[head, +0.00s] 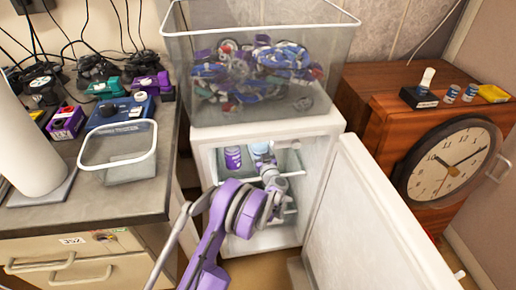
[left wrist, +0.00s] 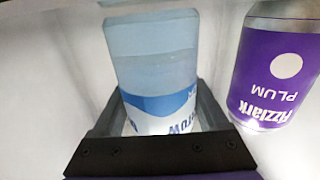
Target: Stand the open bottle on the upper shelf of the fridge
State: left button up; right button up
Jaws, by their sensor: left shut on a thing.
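The fridge (head: 325,123) stands open in the middle of the head view, its white door (head: 365,220) swung out to the right. My left gripper (head: 264,161) reaches inside at the upper shelf (head: 297,174). It is shut on the bottle (head: 259,148), a pale blue clear bottle with a blue and white label. In the left wrist view the bottle (left wrist: 155,65) sits between the fingers of my gripper (left wrist: 160,108). My right gripper is not in view.
A purple can (head: 233,158) stands on the upper shelf left of the bottle; the left wrist view shows this can (left wrist: 280,65) close beside it. A clear bin (head: 190,85) of parts sits on the fridge. A counter (head: 110,205) is left, a wooden cabinet (head: 365,98) right.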

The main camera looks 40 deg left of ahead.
pick_arm(q)
jog(key=shift+f, duration=0.1)
jog(key=o, duration=1.4)
jog(key=shift+r, duration=0.2)
jog(key=p+v, duration=0.2)
jog(key=v, duration=1)
jog(key=shift+f, duration=0.1)
